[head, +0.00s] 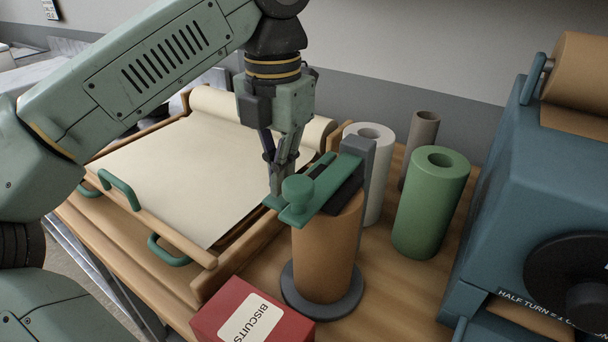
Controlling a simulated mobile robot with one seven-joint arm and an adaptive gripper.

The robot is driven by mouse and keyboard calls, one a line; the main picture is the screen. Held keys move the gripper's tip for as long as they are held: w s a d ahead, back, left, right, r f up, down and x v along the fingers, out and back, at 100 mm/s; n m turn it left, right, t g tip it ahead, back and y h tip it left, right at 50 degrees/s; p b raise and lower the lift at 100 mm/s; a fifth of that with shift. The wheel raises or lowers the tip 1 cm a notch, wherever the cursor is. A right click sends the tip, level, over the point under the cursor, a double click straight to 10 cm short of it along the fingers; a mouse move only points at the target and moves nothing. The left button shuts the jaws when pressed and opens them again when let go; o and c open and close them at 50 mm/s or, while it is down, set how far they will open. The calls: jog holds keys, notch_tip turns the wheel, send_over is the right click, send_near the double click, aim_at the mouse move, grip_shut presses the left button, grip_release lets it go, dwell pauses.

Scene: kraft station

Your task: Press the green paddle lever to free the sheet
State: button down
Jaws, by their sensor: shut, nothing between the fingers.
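The green paddle lever (322,188) lies across the top of an upright kraft paper roll (325,250) on a grey round base (297,292). A round green knob (297,190) sits near the lever's front left end. A grey post (368,165) stands behind the roll at the lever's far end. My gripper (277,190) points down with its fingers shut and empty. The fingertips are at the lever's left end, just left of the knob. I cannot tell whether they touch it. The paper's free edge is not visible.
A wooden tray (205,285) with green handles holds a cream sheet (170,170) at the left. A red biscuits box (225,310) stands in front. White (376,200), green (428,215) and grey-brown (421,140) rolls stand behind. A blue machine (510,190) fills the right side.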

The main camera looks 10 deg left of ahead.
aim_at(281, 198)
jog(key=shift+f, duration=0.3)
jog(key=shift+f+b, duration=2.5)
jog(key=shift+f, duration=0.65)
jog(key=shift+r, duration=0.1)
notch_tip(281, 198, up, 11)
jog(key=p, duration=0.9)
jog(key=shift+a, duration=0.1)
